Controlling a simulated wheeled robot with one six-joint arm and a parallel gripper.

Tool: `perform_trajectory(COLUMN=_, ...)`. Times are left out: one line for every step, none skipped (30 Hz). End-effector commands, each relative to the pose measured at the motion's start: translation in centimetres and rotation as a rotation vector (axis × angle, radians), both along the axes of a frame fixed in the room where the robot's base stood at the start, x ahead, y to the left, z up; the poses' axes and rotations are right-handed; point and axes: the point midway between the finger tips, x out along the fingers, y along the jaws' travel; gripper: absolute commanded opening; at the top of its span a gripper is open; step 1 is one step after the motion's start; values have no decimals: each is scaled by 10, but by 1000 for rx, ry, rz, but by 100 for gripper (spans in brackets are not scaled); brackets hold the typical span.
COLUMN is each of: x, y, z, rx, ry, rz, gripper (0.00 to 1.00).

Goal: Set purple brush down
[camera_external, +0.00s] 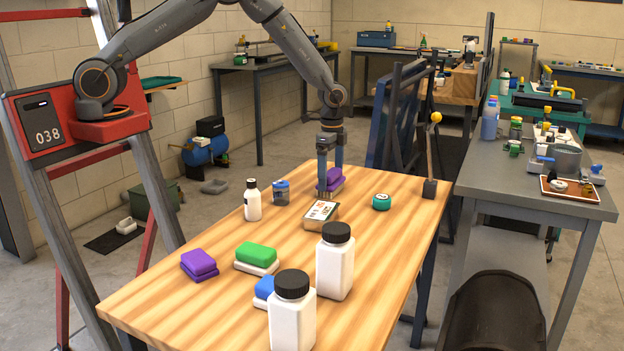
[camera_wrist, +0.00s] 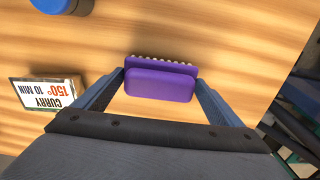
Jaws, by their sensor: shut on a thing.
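A purple brush (camera_wrist: 160,82) with pale bristles along one edge sits between the fingers of my gripper (camera_wrist: 160,92) in the wrist view. The gripper is shut on it. In the external view my gripper (camera_external: 329,178) points down at the far part of the wooden table (camera_external: 215,300), with the purple brush (camera_external: 335,180) partly hidden behind a finger. The brush is at or just above the tabletop; I cannot tell if it touches.
A labelled box (camera_external: 320,213) is just in front of my gripper. A blue-lidded jar (camera_external: 281,193) and white bottle (camera_external: 252,202) stand left, a teal-lidded tin (camera_external: 381,202) right. Green (camera_external: 257,252) and blue (camera_external: 264,287) brushes and two white jars (camera_external: 335,262) are nearer.

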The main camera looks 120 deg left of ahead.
Motion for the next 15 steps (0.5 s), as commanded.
perform_trajectory(x=0, y=0, z=0, rx=0, ry=-1, rz=0, gripper=66)
perform_trajectory(x=0, y=0, z=0, rx=0, ry=0, rz=0, gripper=66)
perform_trajectory(x=0, y=0, z=0, rx=0, ry=0, rz=0, gripper=66)
perform_trajectory(x=0, y=0, z=0, rx=0, ry=0, rz=0, gripper=66)
perform_trajectory(x=0, y=0, z=0, rx=0, ry=0, rz=0, gripper=66)
perform_trajectory(x=0, y=0, z=-1, rx=0, ry=0, rz=0, gripper=66)
perform_trajectory(x=0, y=0, z=-2, rx=0, ry=0, rz=0, gripper=66)
perform_trajectory(x=0, y=0, z=-3, rx=0, ry=0, rz=0, gripper=66)
perform_trajectory(x=0, y=0, z=-3, rx=0, ry=0, rz=0, gripper=97)
perform_trajectory(x=0, y=0, z=-3, rx=0, ry=0, rz=0, gripper=100)
perform_trajectory(x=0, y=0, z=-3, rx=0, ry=0, rz=0, gripper=100)
perform_trajectory(x=0, y=0, z=-2, rx=0, ry=0, rz=0, gripper=100)
perform_trajectory(x=0, y=0, z=-2, rx=0, ry=0, rz=0, gripper=100)
perform_trajectory(x=0, y=0, z=-2, rx=0, ry=0, rz=0, gripper=100)
perform_trajectory(x=0, y=0, z=-2, rx=0, ry=0, rz=0, gripper=100)
